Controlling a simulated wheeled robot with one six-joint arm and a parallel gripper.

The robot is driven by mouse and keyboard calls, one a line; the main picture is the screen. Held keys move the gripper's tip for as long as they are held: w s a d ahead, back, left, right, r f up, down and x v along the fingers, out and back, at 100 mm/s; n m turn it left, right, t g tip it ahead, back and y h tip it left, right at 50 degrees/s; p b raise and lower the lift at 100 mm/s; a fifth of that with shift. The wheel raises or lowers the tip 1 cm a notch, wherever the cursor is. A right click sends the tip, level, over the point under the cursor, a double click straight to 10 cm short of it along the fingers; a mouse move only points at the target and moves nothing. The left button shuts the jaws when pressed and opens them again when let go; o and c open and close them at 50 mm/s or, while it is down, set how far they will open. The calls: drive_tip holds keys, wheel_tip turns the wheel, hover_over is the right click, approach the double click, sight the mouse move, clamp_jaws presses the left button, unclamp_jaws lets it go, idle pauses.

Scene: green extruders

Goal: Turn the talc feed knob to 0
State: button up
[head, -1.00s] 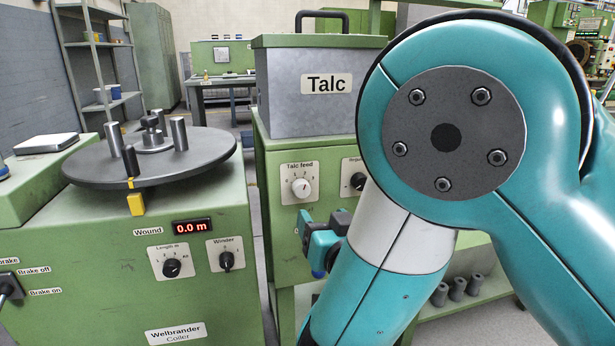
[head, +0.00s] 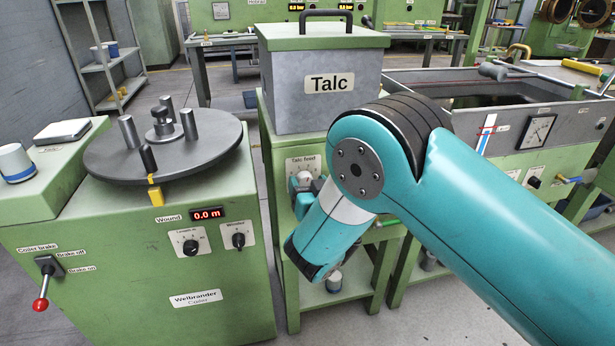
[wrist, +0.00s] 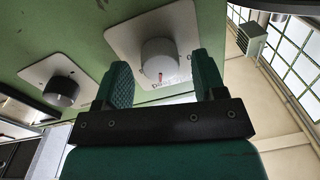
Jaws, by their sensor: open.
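The talc feed knob is a pale round knob on a light plate, on the front of the green cabinet below the grey Talc bin (head: 318,95). In the head view its plate (head: 297,164) is partly covered by my gripper (head: 305,188). In the wrist view the knob (wrist: 159,56) shows between and beyond the fingertips of my gripper (wrist: 163,68), with a small red mark at its lower edge. The gripper is open, one finger on each side. I cannot tell whether a finger touches the knob. The scale numbers are too hidden to read.
A second knob (wrist: 61,91) on its own plate is left of the gripper in the wrist view. The Welbrander coiler (head: 170,265) with its round table (head: 205,150) stands left of the talc cabinet. A grey water tank (head: 440,85) stands at the right behind my arm.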

drive_tip(key=shift+w+a, duration=0.1)
drive_tip(key=shift+w, duration=0.1)
drive_tip(key=c, duration=0.9)
